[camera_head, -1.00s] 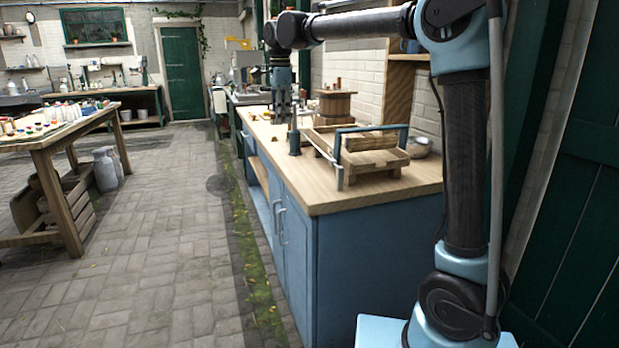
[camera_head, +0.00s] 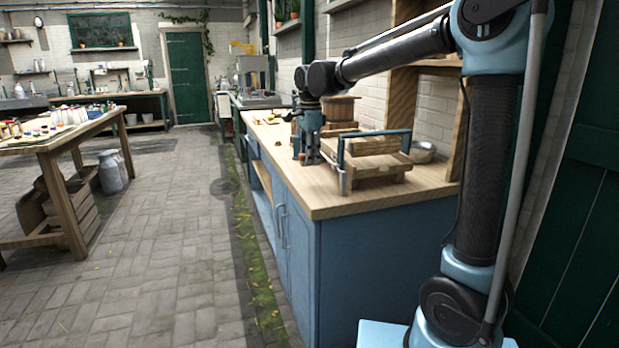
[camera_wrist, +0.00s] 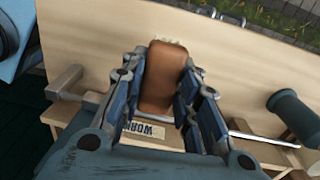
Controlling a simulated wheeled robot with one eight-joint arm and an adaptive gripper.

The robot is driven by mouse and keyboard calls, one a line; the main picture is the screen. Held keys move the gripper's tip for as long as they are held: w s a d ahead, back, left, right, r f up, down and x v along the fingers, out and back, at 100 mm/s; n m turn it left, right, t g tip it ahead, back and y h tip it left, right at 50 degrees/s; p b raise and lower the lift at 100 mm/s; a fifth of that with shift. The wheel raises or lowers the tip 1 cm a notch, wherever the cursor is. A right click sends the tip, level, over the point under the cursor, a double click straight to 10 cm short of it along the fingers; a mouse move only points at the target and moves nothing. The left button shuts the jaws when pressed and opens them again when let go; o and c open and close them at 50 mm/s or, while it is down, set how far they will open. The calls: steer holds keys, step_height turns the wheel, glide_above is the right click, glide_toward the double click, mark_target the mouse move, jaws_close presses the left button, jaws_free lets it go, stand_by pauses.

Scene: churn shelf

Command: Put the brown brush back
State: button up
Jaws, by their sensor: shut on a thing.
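The brown brush (camera_wrist: 160,88) shows in the wrist view as a rounded brown body with a strip of pale bristles at its far end. My gripper (camera_wrist: 161,70) is shut on it, with a finger along each side. In the head view my gripper (camera_head: 309,158) points down over the wooden counter, just left of the wooden tray (camera_head: 372,176). The brush cannot be made out there. In the wrist view, a wooden edge with a partly hidden "WOR…" label (camera_wrist: 150,130) lies below the brush. I cannot tell whether the brush touches the counter.
The tray has a dark raised bar (camera_head: 375,133). A metal bowl (camera_head: 423,152) sits behind it, and a wooden spool-like stand (camera_head: 340,107) is farther back.

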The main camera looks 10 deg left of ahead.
mark_target(310, 182)
steer(key=shift+f, duration=3.05)
steer(key=o, duration=1.1)
step_height(310, 182, up, 12)
steer(key=shift+r, duration=0.1)
steer(key=shift+s, duration=0.1)
